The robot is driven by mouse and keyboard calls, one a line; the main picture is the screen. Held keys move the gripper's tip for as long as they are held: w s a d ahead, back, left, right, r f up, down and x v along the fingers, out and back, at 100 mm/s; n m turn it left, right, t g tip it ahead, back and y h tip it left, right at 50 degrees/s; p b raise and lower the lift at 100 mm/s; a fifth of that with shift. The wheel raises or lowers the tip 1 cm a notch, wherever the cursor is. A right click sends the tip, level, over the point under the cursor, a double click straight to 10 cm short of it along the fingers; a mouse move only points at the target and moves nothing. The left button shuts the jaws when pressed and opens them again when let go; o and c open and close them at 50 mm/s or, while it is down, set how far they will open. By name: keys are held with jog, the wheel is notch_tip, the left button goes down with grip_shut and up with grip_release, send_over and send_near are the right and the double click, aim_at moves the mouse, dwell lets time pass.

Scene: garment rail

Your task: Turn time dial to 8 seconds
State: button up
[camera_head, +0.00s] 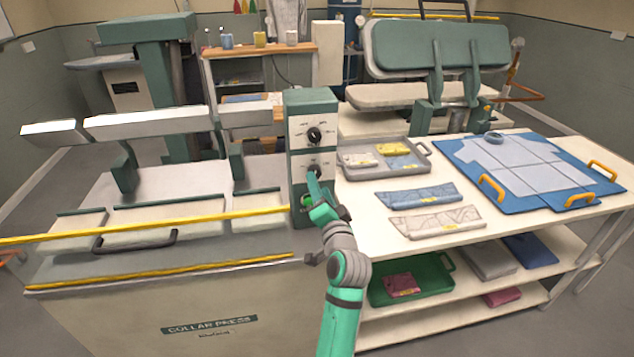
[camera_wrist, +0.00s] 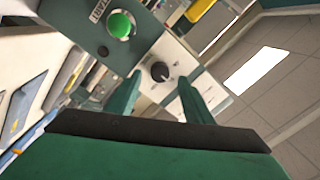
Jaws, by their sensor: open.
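The control box (camera_head: 296,102) of the collar press carries an upper black dial (camera_head: 314,135) and a lower black dial (camera_head: 315,170); I cannot read which is labelled time. My gripper (camera_head: 312,182) is in front of the lower dial and partly covers it. In the wrist view, one black dial (camera_wrist: 160,71) with a light pointer line shows between the tips of my open gripper (camera_wrist: 159,82). The fingers stand either side of it, and I cannot tell whether they touch it. The dial's scale is too small to read.
A green button (camera_wrist: 121,25) sits on the same box, close to the dial and my gripper. A yellow bar (camera_head: 150,225) crosses the press front to the left. A table with a grey tray (camera_head: 405,168) and folded cloth pieces stands to the right.

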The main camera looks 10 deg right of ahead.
jog(key=s, duration=0.7)
jog(key=shift+f, duration=0.2)
jog(key=shift+d+f, duration=0.1)
jog(key=s+a+f+n+g+h, duration=0.1)
jog(key=s+a+f+n, duration=0.15)
jog(key=s+f, duration=0.8)
jog(key=s+a+f+n+g+h, duration=0.1)
jog(key=s+a+f+n, duration=0.15)
jog(key=s+f, duration=0.85)
jog(key=s+a+n, duration=0.3)
jog(key=s+a, duration=0.1)
jog(key=s, duration=0.9)
jog(key=s+a+f+n+g+y, duration=0.1)
jog(key=s+a, duration=0.4)
jog(key=s, duration=0.8)
jog(key=shift+s+a+f+n, duration=0.2)
jog(key=shift+s+n, duration=0.2)
jog(key=shift+n, duration=0.5)
jog(key=shift+c, duration=0.6)
